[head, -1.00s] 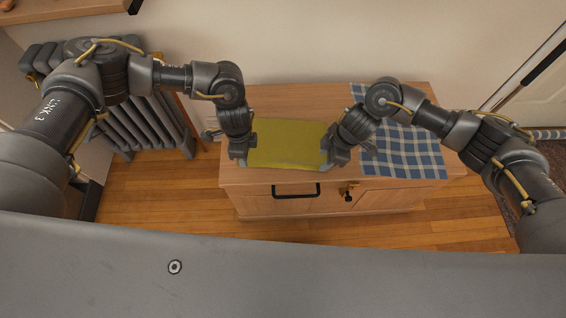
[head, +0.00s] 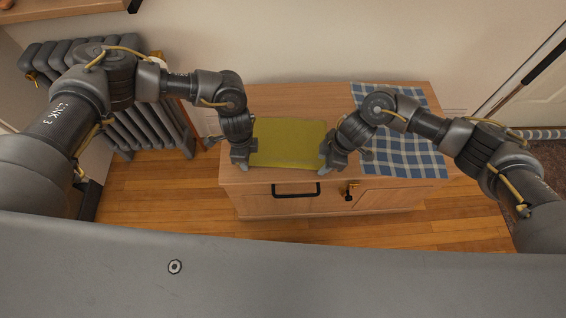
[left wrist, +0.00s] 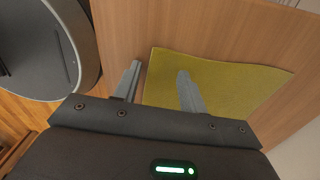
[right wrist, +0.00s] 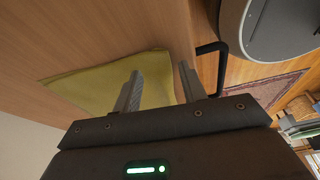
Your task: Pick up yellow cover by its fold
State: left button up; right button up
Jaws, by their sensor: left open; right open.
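The yellow cover (head: 289,143) lies flat on the wooden cabinet top, between my two grippers. My left gripper (head: 240,165) is open at its near left corner. In the left wrist view, one finger is over the cover (left wrist: 220,85) and the other over bare wood, with the cover's edge between them. My right gripper (head: 325,166) is open at the near right corner. In the right wrist view the cover's edge (right wrist: 95,85) also passes between the open fingers. I cannot tell whether the fingers touch the cloth, and the fold is not clearly visible.
A blue and white checked cloth (head: 405,150) lies on the right of the cabinet top (head: 300,97), beside my right arm. A grey radiator (head: 150,128) stands at left.

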jog(key=shift+f, duration=0.25)
pick_arm(q)
jog(key=shift+c, duration=0.5)
pick_arm(e)
jog(key=shift+c, duration=0.5)
pick_arm(q)
jog(key=shift+f, duration=0.1)
grip_shut()
pick_arm(e)
grip_shut()
